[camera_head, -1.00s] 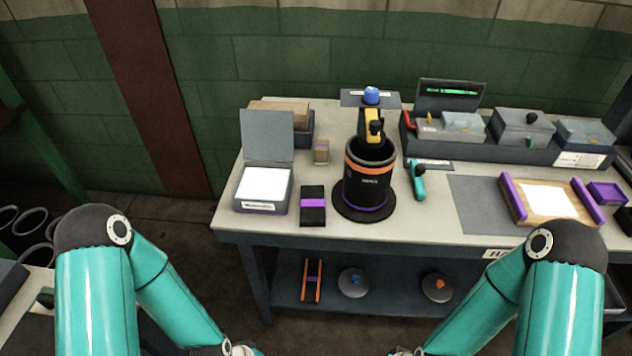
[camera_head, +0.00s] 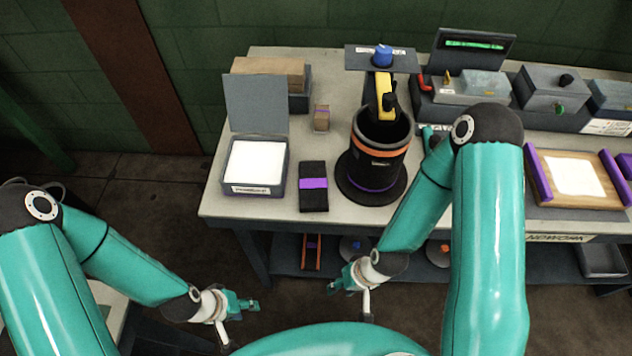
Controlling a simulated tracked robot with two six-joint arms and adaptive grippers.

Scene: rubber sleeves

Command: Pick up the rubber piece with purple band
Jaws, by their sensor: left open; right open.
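The rubber piece with the purple band (camera_head: 313,199) is a flat black block with a purple stripe across its middle. It lies on the workbench (camera_head: 272,211) near the front edge, between the open box and the black cylinder. My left gripper (camera_head: 248,304) is open and empty, low in front of the bench and left of the piece. My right gripper (camera_head: 337,285) is open and empty, also in front of the bench and a little right of the piece. Neither gripper touches the piece.
An open box with a white pad (camera_head: 255,163) stands left of the piece. A black cylinder with orange and purple bands (camera_head: 377,160) stands close on its right. A small brown block (camera_head: 321,117) sits behind. A wooden board with purple ends (camera_head: 552,163) lies far right.

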